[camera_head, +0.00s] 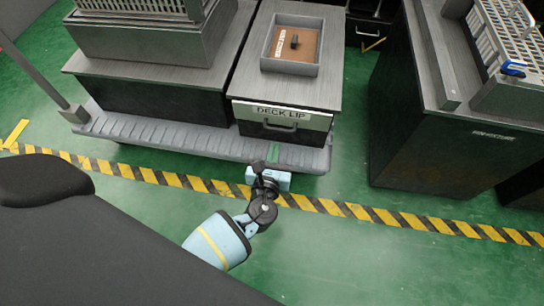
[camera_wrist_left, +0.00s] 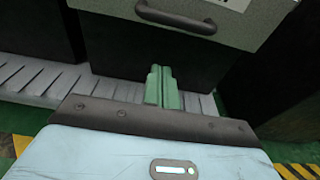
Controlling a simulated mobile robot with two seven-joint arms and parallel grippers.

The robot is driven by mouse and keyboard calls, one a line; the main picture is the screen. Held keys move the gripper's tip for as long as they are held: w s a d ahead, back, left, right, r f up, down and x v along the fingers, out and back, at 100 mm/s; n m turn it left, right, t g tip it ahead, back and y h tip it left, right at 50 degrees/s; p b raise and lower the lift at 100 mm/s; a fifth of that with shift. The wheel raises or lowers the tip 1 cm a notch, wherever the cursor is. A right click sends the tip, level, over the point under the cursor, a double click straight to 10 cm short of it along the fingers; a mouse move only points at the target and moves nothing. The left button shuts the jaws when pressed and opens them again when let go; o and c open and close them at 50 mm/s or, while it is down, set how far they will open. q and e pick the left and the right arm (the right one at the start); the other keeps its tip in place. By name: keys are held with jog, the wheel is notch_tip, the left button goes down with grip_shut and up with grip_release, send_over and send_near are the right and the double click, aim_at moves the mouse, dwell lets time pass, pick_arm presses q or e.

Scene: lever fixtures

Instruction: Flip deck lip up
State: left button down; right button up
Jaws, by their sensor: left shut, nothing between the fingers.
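The panel labelled DECK LIP (camera_head: 314,121) is a light front panel with a dark bar handle (camera_head: 281,127), on the near face of the middle cabinet. In the left wrist view the panel (camera_wrist_left: 245,25) and its handle (camera_wrist_left: 176,17) show at the top, beyond the fingers. My left gripper (camera_head: 273,152) is in front of and below the handle, over the grey ribbed ledge. Its green fingers (camera_wrist_left: 160,88) are together with nothing between them, apart from the handle in the picture. My right gripper is not in view.
The grey ribbed ledge (camera_head: 165,132) runs along the base of the cabinets. An open box (camera_head: 290,45) sits on the middle cabinet's top. A dark cabinet (camera_head: 430,140) stands at the right. Green floor with a yellow-black stripe (camera_head: 400,219) lies clear in front.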

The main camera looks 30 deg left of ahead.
aim_at(279, 112)
pick_arm(q)
jog(key=shift+w+a+r, duration=0.1)
jog(key=shift+w+r, duration=0.15)
jog(key=shift+r, duration=0.35)
jog(key=shift+w+a+r, duration=0.1)
jog(key=shift+w+r, duration=0.15)
jog(key=shift+r, duration=0.35)
jog(key=shift+w+r, duration=0.25)
jog(key=shift+r, duration=0.35)
jog(key=shift+r+p, duration=0.1)
jog(key=shift+p, duration=0.2)
jog(key=shift+r+p, duration=0.5)
jog(key=shift+p, duration=0.2)
notch_tip(279, 112, up, 5)
jog(key=p, duration=0.5)
jog(key=shift+r, duration=0.1)
jog(key=shift+w, duration=0.1)
